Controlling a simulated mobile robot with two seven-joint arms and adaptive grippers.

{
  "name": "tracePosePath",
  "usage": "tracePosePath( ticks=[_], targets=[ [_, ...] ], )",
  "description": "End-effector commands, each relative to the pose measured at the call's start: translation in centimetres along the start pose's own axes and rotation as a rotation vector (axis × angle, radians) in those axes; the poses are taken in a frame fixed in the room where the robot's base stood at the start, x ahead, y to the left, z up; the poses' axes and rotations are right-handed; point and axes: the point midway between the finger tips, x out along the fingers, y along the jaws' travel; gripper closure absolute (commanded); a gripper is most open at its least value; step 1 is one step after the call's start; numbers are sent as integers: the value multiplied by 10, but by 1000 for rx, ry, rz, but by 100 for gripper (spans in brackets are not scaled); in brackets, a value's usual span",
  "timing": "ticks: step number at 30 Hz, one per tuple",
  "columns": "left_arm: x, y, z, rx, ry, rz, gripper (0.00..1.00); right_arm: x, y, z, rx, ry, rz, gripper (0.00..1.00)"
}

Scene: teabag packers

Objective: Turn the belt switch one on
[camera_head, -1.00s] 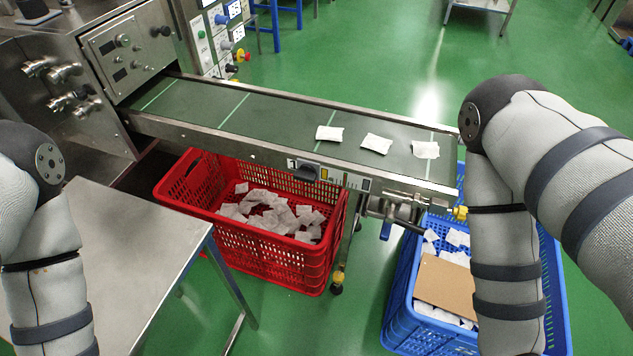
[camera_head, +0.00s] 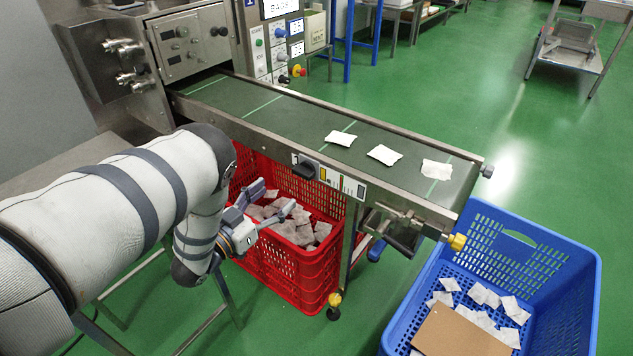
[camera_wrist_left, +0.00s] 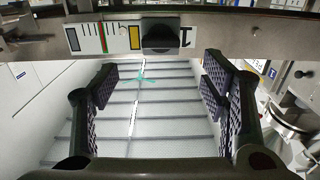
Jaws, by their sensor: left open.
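The belt switch one is a black knob (camera_head: 306,169) on the conveyor's front side rail, beside a small plate marked 1 and a coloured scale. In the left wrist view the knob (camera_wrist_left: 160,38) is at the top middle, between and beyond the fingers, with the 1 upside down. My left gripper (camera_head: 275,197) is open and empty. In the head view it appears left of and below the knob, in front of the red crate, apart from the knob. In the wrist view its two dark ribbed fingers (camera_wrist_left: 160,85) stand wide apart. My right gripper is not in view.
The green conveyor belt (camera_head: 290,120) carries three white teabags near its right end. The red crate (camera_head: 310,272) under it holds loose teabags. A blue crate (camera_head: 565,265) with teabags and a brown board stands at the right. A steel table lies behind my left arm.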

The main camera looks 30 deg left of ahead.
Motion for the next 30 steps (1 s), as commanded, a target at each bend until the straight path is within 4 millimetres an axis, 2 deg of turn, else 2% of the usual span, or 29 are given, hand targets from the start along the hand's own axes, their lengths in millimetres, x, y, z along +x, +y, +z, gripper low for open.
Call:
tracePosePath(
  ticks=[6, 10, 15, 22, 23, 28, 29, 30],
  targets=[
    [57, 1, 2, 0, 0, 2, 33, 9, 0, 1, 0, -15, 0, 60],
    [82, 0, 2, 1, -2, -1, 33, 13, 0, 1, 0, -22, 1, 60],
    [96, 0, 2, -1, -4, -2, 33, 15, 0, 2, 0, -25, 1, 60],
    [98, 0, 1, -1, -4, -2, 33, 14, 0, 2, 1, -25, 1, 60],
    [98, 0, 1, -1, -4, -2, 38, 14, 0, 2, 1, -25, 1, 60],
    [97, 0, 1, -1, -4, -3, 76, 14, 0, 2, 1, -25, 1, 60],
    [97, 0, 1, -1, -4, -3, 81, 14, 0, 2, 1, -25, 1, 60],
    [97, 0, 1, -1, -4, -3, 81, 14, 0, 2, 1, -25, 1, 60]
  ],
)
